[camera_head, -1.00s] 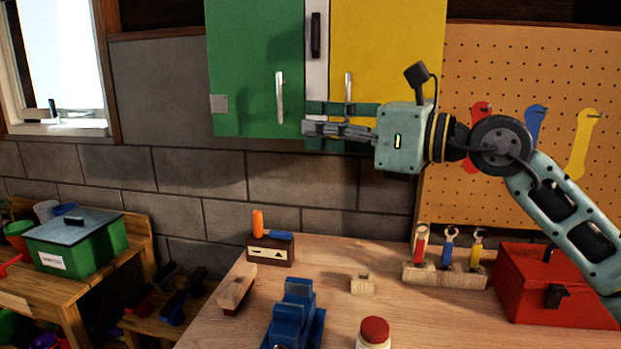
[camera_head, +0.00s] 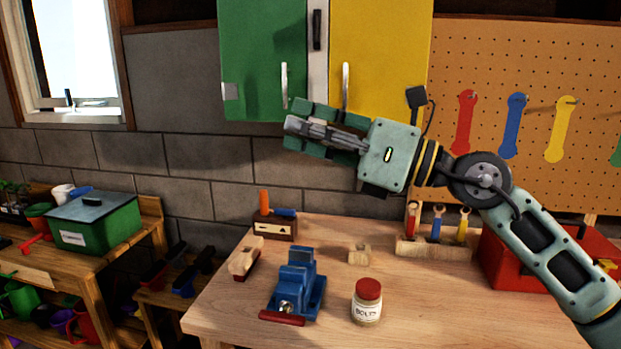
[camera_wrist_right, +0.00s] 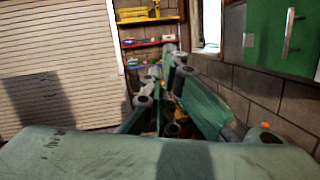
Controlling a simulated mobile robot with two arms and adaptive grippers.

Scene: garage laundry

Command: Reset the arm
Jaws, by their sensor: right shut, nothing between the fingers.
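My right arm comes in from the right in the head view. Its gripper (camera_head: 296,122) is shut and empty, pointing left in the air in front of the lower edge of the green and yellow cabinet (camera_head: 262,60), above the workbench (camera_head: 330,262). The gripper's fingers also show in the right wrist view (camera_wrist_right: 172,75), with the green cabinet door (camera_wrist_right: 280,35) at the upper right. No contact between the gripper and the cabinet can be made out. My left gripper is not in view.
On the workbench stand a blue vise (camera_head: 297,283), a bolts jar (camera_head: 367,303), a wooden plane (camera_head: 246,259), a wooden tool holder (camera_head: 440,249) and a red toolbox (camera_head: 500,262). A green box (camera_head: 95,224) sits on a shelf at left. A pegboard (camera_head: 590,60) hangs at right.

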